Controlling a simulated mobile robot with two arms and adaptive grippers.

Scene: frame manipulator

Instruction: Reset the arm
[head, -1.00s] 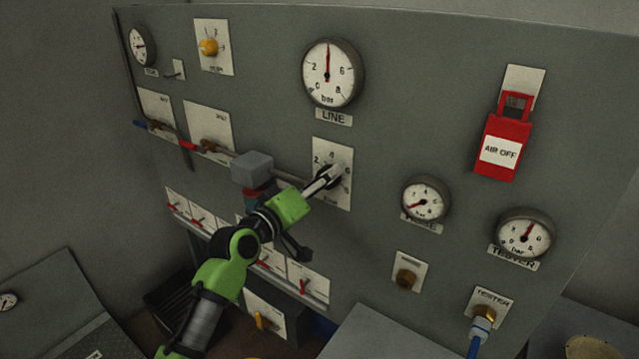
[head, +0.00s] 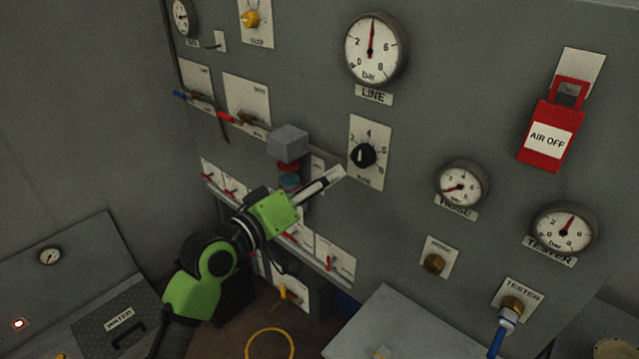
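My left arm comes in from the lower left, green and black. Its gripper (head: 338,174) is in front of the panel, just below and left of the black selector knob (head: 362,156). It appears clear of the knob and holds nothing that I can see. The fingers line up as one pale-tipped bar, so I cannot tell whether they are open or shut. The knob is on a white plate (head: 377,133) with a numbered scale. My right gripper is not in view.
The grey panel (head: 300,90) carries the LINE gauge (head: 372,48), a red AIR OFF tag (head: 549,138) and a TESTER gauge (head: 565,228). A grey block (head: 287,142) projects just above my arm. A blue hose (head: 497,340) hangs at lower right. A yellow ring (head: 266,331) lies below.

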